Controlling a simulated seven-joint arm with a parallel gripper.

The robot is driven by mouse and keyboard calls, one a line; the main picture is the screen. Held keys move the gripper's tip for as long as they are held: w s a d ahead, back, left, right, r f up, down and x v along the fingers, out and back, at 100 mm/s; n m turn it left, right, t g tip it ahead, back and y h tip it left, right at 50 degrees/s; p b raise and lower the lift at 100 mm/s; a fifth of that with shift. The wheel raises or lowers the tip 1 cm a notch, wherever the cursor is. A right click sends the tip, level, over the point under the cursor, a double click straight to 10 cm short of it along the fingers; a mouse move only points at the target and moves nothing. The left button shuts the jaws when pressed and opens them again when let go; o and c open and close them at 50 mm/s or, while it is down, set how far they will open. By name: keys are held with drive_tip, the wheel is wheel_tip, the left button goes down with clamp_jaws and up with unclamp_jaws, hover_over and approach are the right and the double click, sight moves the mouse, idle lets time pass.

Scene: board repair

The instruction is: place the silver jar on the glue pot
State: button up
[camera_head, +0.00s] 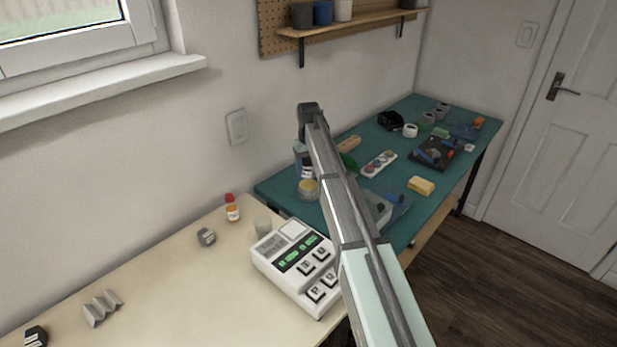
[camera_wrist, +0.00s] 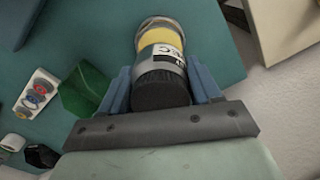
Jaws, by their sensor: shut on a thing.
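My gripper (camera_head: 303,152) is shut on the silver jar (camera_head: 306,170), above the near left part of the green table. In the wrist view the silver jar (camera_wrist: 163,64) sits between the blue fingers of my gripper (camera_wrist: 164,88); its dark end faces the camera and a white label with black letters shows on its side. The glue pot (camera_head: 308,190), yellowish with a pale rim, stands right below the jar. In the wrist view the glue pot (camera_wrist: 158,37) shows just past the jar, partly hidden by it. I cannot tell whether the two touch.
A white paint tray (camera_head: 378,164) and a green item (camera_head: 349,163) lie close by on the green table (camera_head: 277,188). A yellow sponge (camera_head: 421,186) lies farther right. A white register-like machine (camera_head: 296,262) stands on the pale table in front. The wall is close behind.

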sight(308, 175)
drive_tip(key=shift+f, duration=2.1)
drive_tip(key=shift+f, duration=0.15)
drive_tip(key=o, duration=1.2)
drive_tip(key=shift+c, duration=0.2)
wheel_tip(308, 175, up, 12)
drive_tip(key=shift+r, duration=0.15)
